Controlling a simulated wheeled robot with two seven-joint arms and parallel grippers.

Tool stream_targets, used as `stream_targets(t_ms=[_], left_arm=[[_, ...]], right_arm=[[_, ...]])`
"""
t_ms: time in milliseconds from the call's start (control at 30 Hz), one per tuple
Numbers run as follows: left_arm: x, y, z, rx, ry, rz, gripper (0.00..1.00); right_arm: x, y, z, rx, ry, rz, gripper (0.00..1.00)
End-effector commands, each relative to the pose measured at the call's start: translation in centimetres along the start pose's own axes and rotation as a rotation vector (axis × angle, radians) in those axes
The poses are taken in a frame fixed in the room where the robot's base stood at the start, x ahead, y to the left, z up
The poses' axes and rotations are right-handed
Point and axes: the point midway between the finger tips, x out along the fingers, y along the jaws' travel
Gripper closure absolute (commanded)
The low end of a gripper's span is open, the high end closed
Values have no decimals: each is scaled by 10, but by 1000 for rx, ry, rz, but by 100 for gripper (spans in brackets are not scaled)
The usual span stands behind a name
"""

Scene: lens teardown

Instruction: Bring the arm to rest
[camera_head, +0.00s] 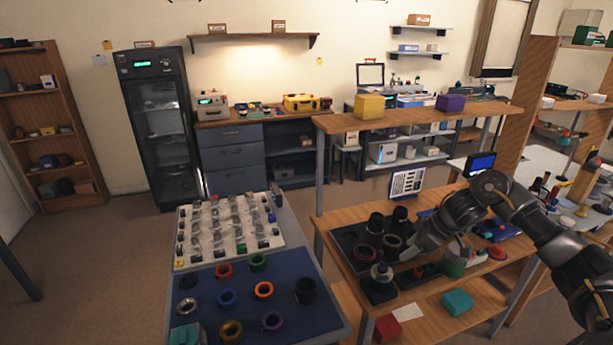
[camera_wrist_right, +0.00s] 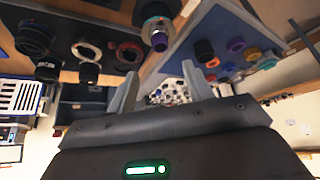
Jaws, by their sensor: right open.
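My right arm (camera_head: 560,245) comes in from the lower right and bends over the wooden workbench. Its gripper (camera_head: 408,254) hangs over the bench, beside the dark tray (camera_head: 349,238) of lens parts. In the right wrist view the two fingers of the gripper (camera_wrist_right: 160,88) stand apart with nothing held between them. Past the fingers are the blue mat (camera_wrist_right: 225,22) with coloured rings and, farther off, small pale parts. My left gripper is not in view.
A lens part on a dark base (camera_head: 380,282) stands just left of my right gripper. A green-topped jar (camera_head: 453,262) is close on its right. A raised shelf (camera_head: 420,115) with yellow and purple boxes runs behind. Open floor (camera_head: 120,260) lies far left.

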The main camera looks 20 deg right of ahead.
Motion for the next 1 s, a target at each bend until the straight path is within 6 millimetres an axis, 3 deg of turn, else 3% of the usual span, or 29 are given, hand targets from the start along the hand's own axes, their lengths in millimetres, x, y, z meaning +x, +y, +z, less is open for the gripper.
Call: stream_targets(t_ms=[167,267,367,400,533,700,1000], left_arm=[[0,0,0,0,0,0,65],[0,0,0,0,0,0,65],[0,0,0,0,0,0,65],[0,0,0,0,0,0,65],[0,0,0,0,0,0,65],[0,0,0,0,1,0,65],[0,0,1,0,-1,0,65]], right_arm=[[17,-9,-3,-36,8,3,49],[54,-33,-11,-121,39,23,49],[108,-80,-22,-226,105,63,49],[128,-105,-25,-258,139,87,49],[166,-183,-25,-260,222,180,49],[165,-257,14,-89,189,279,49],[132,-322,98,194,-16,293,49]])
